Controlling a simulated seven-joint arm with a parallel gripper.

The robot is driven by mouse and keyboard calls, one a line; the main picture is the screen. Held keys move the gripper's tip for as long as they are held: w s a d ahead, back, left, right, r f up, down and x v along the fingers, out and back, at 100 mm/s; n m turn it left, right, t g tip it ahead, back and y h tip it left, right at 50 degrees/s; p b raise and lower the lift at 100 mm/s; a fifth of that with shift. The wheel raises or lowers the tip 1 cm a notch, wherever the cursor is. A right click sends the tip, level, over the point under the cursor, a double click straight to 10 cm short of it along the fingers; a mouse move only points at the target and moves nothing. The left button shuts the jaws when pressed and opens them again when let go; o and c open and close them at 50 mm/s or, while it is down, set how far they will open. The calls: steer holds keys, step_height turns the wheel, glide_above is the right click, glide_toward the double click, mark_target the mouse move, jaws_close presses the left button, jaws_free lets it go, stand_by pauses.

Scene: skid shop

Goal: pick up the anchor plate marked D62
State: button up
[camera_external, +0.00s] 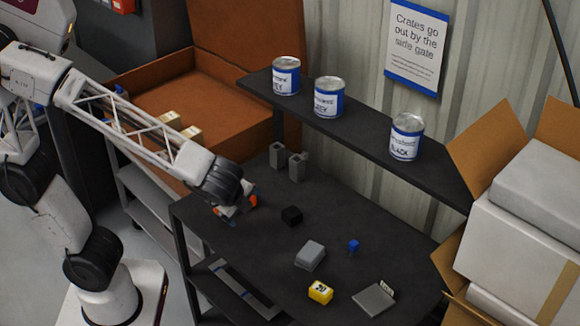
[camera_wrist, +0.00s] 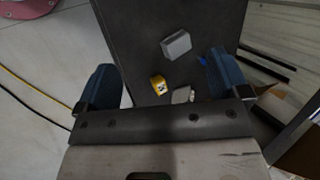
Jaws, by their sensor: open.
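A flat grey plate (camera_external: 374,299) lies near the front right of the dark table, with a small white tag (camera_external: 387,287) standing at its back edge. The tag's marking is too small to read, so I cannot confirm D62. In the wrist view the plate (camera_wrist: 181,95) is partly cut off by my gripper's body. My gripper (camera_external: 236,207) is over the table's left part, well to the left of the plate. In the wrist view my gripper (camera_wrist: 162,82) has its blue fingers wide apart with nothing held between them.
Near the plate are a yellow marked block (camera_external: 320,291), a grey block (camera_external: 310,255) and a small blue cube (camera_external: 353,245). A shelf (camera_external: 350,133) with paint cans and a carton (camera_external: 510,250) border the table.

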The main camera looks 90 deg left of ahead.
steer(key=w+f+m+t+y, duration=0.1)
steer(key=w+f+m+y, duration=0.3)
steer(key=w, duration=0.6)
steer(key=m+t+h, duration=0.2)
steer(key=m+t, duration=0.6)
steer(key=m, duration=0.9)
glide_toward(388, 286)
steer(key=shift+x, duration=0.85)
steer(key=shift+w, duration=0.15)
steer(key=shift+x, duration=1.2)
steer(key=shift+a, duration=0.1)
steer(key=shift+x, duration=2.55)
steer(key=shift+f, duration=0.2)
steer(key=shift+c, duration=0.2)
steer(key=c, duration=1.5)
